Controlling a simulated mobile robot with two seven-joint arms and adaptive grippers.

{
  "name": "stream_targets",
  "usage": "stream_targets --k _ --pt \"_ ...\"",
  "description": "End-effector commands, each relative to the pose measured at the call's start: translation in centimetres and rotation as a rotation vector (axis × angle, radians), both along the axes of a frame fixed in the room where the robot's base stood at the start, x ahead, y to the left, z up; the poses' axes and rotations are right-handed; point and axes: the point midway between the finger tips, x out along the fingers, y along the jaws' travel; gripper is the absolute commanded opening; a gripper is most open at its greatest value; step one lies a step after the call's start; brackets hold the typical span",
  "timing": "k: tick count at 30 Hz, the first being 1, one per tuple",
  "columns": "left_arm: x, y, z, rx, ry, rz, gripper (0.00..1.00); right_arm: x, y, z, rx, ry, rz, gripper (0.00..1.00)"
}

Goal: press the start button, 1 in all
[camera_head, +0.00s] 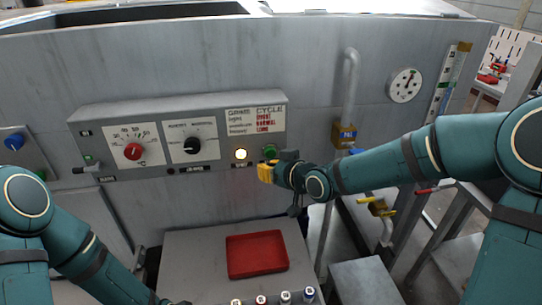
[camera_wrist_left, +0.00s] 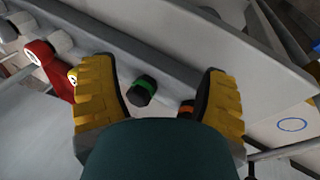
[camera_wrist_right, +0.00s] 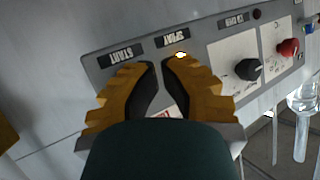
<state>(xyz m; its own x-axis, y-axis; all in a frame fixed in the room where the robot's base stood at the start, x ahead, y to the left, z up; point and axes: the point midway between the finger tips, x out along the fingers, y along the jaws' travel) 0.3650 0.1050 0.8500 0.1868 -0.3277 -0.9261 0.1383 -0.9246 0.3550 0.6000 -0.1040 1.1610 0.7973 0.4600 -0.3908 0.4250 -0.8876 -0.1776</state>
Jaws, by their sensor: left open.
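The start button (camera_head: 270,150) is a green round button at the right end of the grey control panel (camera_head: 100,125) in the head view. My right gripper (camera_head: 267,172) is just below and in front of it, with yellow fingertips close together. I cannot tell whether it touches the button. In the right wrist view the shut, empty fingers (camera_wrist_right: 158,68) lie over the panel near the upside-down START label (camera_wrist_right: 122,55); the button is hidden behind a finger. My left gripper (camera_wrist_left: 160,80) is open and empty, near a green-banded cylinder (camera_wrist_left: 142,91).
Beside the button are a lit yellow lamp (camera_head: 240,154), a black knob (camera_head: 191,146) and a red knob (camera_head: 133,152). A red tray (camera_head: 232,270) lies below on a grey surface, with several small cylinders at its front. A pipe (camera_head: 350,90) rises at the right.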

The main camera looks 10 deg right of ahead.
Motion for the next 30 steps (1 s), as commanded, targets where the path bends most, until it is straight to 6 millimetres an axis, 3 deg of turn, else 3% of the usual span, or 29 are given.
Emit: stream_targets --k 12,30 --pt "0.0 0.0 -0.7 0.000 0.000 0.000 0.75 -3.2 0.0 0.0 0.000 0.000 -0.001 0.00" --pt "0.0 0.0 -0.7 0.000 0.000 0.000 0.75 -3.3 0.0 0.0 0.000 -0.001 0.000 0.00"
